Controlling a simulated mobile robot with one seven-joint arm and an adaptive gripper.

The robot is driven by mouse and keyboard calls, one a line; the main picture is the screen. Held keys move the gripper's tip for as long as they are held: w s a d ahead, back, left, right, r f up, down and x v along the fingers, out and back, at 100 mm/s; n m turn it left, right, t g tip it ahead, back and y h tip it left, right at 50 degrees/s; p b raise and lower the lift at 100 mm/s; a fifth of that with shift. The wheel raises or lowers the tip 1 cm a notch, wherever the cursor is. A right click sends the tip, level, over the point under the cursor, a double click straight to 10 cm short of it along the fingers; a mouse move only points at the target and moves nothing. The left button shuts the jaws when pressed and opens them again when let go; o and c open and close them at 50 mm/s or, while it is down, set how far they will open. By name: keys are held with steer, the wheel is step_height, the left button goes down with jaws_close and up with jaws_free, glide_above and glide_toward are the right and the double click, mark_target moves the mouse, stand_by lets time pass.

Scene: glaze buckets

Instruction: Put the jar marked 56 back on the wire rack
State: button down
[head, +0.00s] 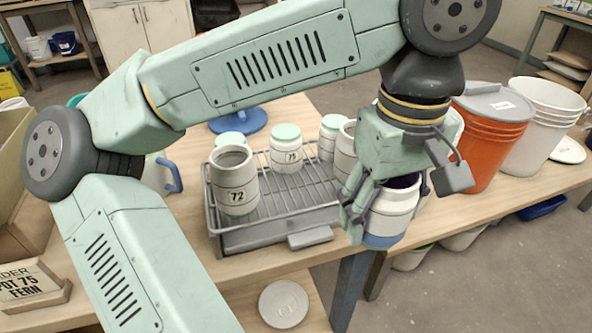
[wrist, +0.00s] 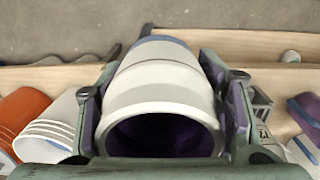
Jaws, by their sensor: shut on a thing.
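My gripper (head: 385,205) is shut on a white jar with a blue base (head: 388,218), held in the air just off the right front of the wire rack. In the wrist view the held jar (wrist: 160,85) lies between my two fingers, its dark purple mouth toward the camera. No number shows on it, so I cannot tell if it is 56. The wire rack (head: 290,203) stands on the wooden table. A jar marked 72 (head: 236,185) is at its front left. Behind stand a green-lidded jar that seems marked 73 (head: 286,152) and other jars, some partly hidden by my gripper.
An orange bucket (head: 487,140) with a grey lid and a white bucket (head: 540,125) stand to the right. The rack's front middle and right look bare. A blue round stand (head: 238,121) is behind the rack. A sign block (head: 32,285) lies at left.

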steer(key=w+a+p, duration=0.1)
steer(key=w+a, duration=0.2)
steer(key=w+a+p, duration=0.1)
steer(key=w+a, duration=0.2)
steer(key=w, duration=0.1)
steer(key=w+a+f+p, duration=0.1)
steer(key=w+a, duration=0.2)
steer(key=w, duration=0.1)
steer(key=shift+w+a+f+p, duration=0.1)
steer(key=shift+w+a+p, duration=0.1)
steer(key=shift+a+p, duration=0.2)
steer(key=f, duration=0.1)
steer(key=f+p, duration=0.1)
steer(key=w+f, duration=0.1)
steer(key=shift+a+f, duration=0.1)
steer(key=shift+a, duration=0.3)
steer(key=shift+f, duration=0.25)
steer(key=shift+f, duration=0.2)
steer(key=c, duration=0.8)
jaws_free()
steer(key=shift+r, duration=0.15)
step_height(320, 180, up, 12)
